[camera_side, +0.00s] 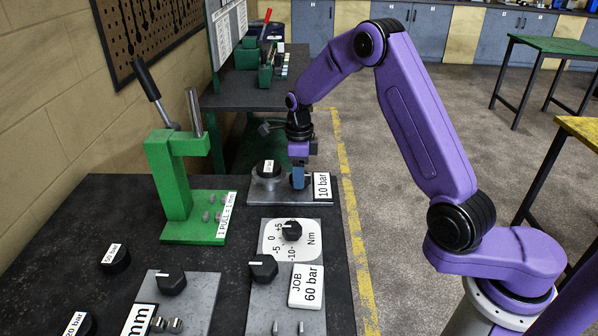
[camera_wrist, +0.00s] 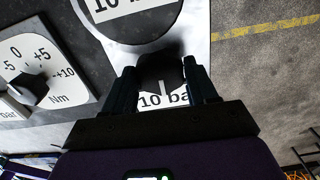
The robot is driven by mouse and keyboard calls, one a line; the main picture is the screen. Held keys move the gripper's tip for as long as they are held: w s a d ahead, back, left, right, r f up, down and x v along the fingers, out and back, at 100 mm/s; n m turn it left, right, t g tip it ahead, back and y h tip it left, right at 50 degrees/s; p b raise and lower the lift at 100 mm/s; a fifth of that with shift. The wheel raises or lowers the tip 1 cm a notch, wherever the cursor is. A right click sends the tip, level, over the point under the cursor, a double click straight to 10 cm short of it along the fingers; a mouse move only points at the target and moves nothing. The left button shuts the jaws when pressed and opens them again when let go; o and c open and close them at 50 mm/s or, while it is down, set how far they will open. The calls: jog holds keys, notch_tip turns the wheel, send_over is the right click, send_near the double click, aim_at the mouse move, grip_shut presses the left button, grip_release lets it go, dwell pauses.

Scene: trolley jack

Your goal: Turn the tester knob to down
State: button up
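No "down" mark is readable. My gripper (camera_side: 298,183) points down over the plate. Its fingers, also in the wrist view (camera_wrist: 163,84), stand either side of the knob, very close; I cannot tell whether they press on it.
A plate in front holds a Nm dial (camera_side: 278,243) with a black pointer knob, another black knob (camera_side: 263,268) and a "JOB 60 bar" block (camera_side: 306,287). A green press (camera_side: 175,185) with a lever stands left.

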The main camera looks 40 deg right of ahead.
jog(key=shift+n, duration=0.3)
jog(key=n, duration=0.2)
jog(key=shift+n, duration=2.5)
jog(key=shift+a, duration=0.1)
jog(key=o, duration=1.1)
jog(key=shift+c, duration=0.2)
notch_tip(320, 180, up, 18)
jog(key=shift+f, duration=0.25)
